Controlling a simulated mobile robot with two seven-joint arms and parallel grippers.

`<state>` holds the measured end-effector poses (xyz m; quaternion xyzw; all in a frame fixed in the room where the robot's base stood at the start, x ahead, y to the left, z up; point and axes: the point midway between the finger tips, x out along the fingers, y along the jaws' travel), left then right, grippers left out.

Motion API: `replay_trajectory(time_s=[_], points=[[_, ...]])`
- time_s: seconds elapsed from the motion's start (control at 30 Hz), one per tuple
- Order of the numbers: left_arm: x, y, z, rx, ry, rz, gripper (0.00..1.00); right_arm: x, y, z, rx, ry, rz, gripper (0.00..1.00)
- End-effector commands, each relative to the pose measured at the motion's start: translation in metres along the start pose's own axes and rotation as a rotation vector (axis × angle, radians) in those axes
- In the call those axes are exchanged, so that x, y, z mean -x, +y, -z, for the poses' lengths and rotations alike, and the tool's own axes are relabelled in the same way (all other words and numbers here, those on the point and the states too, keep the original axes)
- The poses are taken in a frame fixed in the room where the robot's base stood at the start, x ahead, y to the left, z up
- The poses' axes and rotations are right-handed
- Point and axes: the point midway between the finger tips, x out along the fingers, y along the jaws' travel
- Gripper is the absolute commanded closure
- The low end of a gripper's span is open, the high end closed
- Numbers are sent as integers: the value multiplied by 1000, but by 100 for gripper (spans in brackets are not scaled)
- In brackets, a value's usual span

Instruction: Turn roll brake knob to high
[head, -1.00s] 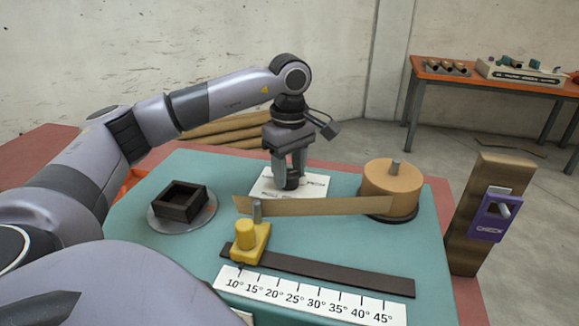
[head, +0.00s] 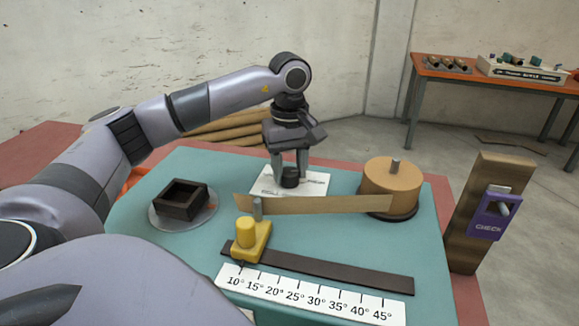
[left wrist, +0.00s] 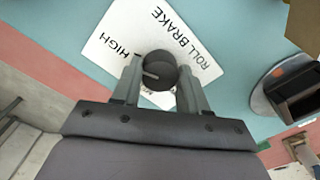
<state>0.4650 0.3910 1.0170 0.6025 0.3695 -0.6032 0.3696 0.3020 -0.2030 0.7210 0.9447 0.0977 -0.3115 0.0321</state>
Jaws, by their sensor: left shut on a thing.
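The roll brake knob (head: 290,178) is a dark round knob on a white label plate (head: 316,184) at the back of the teal table. My left gripper (head: 289,172) points down over it and is shut on it. In the left wrist view the knob (left wrist: 159,70) sits between the two fingers of the left gripper (left wrist: 158,84). A pale pointer line on the knob's top points toward the left in that view, roughly toward the HIGH end. The plate (left wrist: 125,45) reads ROLL BRAKE and HIGH; its other marking is hidden. My right gripper is not in view.
A yellow guide (head: 247,243) rides a dark rail (head: 340,272) above an angle scale (head: 310,297). A dark square holder (head: 181,199) stands left. A purple CHECK box (head: 488,222) stands right.

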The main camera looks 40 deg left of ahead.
Motion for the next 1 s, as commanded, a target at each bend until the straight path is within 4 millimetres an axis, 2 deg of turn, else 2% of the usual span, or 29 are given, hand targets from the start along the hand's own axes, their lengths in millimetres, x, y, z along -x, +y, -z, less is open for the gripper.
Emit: replay_trajectory(time_s=[0.17,0.2,0.27,0.3,0.63,1.0], points=[[1,1,0,-5,1,-2,87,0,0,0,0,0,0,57],[1,1,0,-5,1,-2,54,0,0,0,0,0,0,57],[1,1,0,-5,1,-2,34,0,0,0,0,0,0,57],[1,0,0,-4,1,-2,31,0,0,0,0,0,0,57],[5,1,0,-2,1,-3,31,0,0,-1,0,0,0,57],[60,1,0,-3,1,-5,31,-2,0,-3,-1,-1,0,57]])
